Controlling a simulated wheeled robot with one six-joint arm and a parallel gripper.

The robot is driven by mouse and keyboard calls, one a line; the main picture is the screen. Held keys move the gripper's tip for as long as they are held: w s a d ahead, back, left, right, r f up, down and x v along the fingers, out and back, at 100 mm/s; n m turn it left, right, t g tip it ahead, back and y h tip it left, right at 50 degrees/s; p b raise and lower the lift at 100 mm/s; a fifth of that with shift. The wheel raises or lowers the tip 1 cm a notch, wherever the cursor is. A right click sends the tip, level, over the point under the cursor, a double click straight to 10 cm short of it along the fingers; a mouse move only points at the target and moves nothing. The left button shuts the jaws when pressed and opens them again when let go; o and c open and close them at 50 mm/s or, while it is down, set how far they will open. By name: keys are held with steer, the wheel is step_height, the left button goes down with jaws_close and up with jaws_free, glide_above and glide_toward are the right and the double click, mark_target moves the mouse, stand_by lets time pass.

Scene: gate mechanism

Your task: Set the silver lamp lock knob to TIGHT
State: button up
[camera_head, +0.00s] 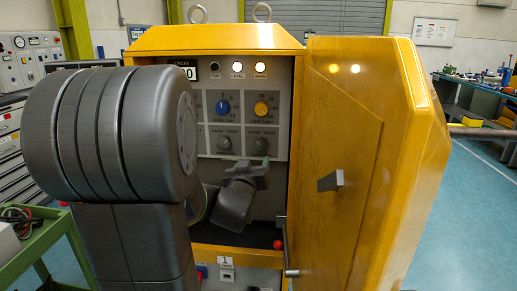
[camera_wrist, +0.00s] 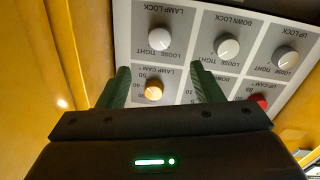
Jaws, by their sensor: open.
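The silver lamp lock knob (camera_head: 261,144) is on the grey panel inside the open yellow cabinet, below the yellow lamp cam knob (camera_head: 261,108). In the wrist view the panel appears upside down, with the lamp lock knob (camera_wrist: 160,38) above the orange-looking lamp cam knob (camera_wrist: 153,90). LOOSE and TIGHT are printed by the lock knob; its pointer is too small to read. My gripper (camera_head: 262,169) is just below the lock knob in the head view. Its green fingers (camera_wrist: 162,78) are open and empty, and the lock knob shows beyond their tips.
The open yellow door (camera_head: 340,150) stands close to the right of my gripper. Other silver knobs, down lock (camera_wrist: 227,47) and up lock (camera_wrist: 285,58), and a red knob (camera_wrist: 260,102) share the panel. The blue knob (camera_head: 223,108) is left of the yellow one.

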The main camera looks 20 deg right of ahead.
mark_target(261, 146)
steer(key=p+x, duration=0.1)
steer(key=x, duration=1.1)
steer(key=shift+p, duration=0.3)
steer(key=shift+s, duration=0.1)
steer(key=shift+f, duration=0.1)
steer(key=c, duration=1)
